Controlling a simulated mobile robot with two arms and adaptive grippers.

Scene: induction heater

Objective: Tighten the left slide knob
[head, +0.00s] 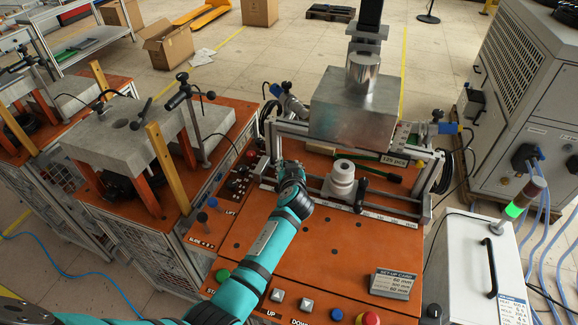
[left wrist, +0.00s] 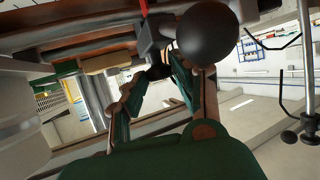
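My left gripper (head: 291,172) reaches to the left side of the slide mechanism, by the aluminium frame. My wrist hides most of its fingers in the head view. In the left wrist view, the green fingers of my left gripper (left wrist: 159,80) stand apart, with a small dark part between or just beyond their tips. I cannot tell whether they touch it. A black ball knob (left wrist: 208,42) is close to the camera, right of the fingertips. I cannot make out the left slide knob in the head view. A black handle (head: 361,193) stands right of the white stacked cylinder (head: 342,178). My right gripper is not in view.
The orange bench top (head: 335,255) carries push buttons and a set-up guide sign (head: 391,283). A metal block (head: 352,105) sits above the frame. A white cabinet (head: 470,270) stands at the right.

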